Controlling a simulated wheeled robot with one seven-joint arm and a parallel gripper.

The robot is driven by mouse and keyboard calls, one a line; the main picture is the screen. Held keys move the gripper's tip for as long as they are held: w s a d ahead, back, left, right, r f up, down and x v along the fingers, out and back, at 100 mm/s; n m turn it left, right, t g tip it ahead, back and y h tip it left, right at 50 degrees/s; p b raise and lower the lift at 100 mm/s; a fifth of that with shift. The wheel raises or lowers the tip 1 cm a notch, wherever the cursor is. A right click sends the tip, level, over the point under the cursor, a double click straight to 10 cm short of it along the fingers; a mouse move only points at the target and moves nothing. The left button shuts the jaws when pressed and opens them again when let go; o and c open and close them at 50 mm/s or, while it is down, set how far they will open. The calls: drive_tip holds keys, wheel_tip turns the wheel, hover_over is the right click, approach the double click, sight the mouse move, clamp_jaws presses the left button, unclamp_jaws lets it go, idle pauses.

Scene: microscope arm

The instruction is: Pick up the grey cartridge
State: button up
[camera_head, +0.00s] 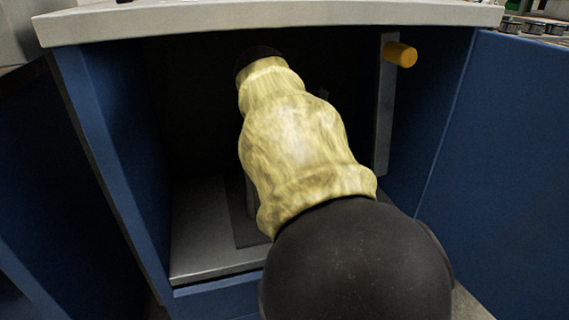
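My arm, in a mottled yellow sleeve with dark joints, reaches into an open blue cabinet (128,165). Its far end fades into the dark interior near the top middle, and my gripper's fingers cannot be seen. I cannot make out the grey cartridge for certain. A small grey upright piece (250,197) shows just left of the sleeve, above the cabinet floor, mostly hidden by my arm. I cannot tell what it is or whether my gripper touches anything.
A grey upright bar (384,125) with a yellow-orange knob (401,54) stands inside on the right. A light worktop (290,22) overhangs the opening. The metal cabinet floor (205,225) looks bare at front left. Blue panels flank both sides.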

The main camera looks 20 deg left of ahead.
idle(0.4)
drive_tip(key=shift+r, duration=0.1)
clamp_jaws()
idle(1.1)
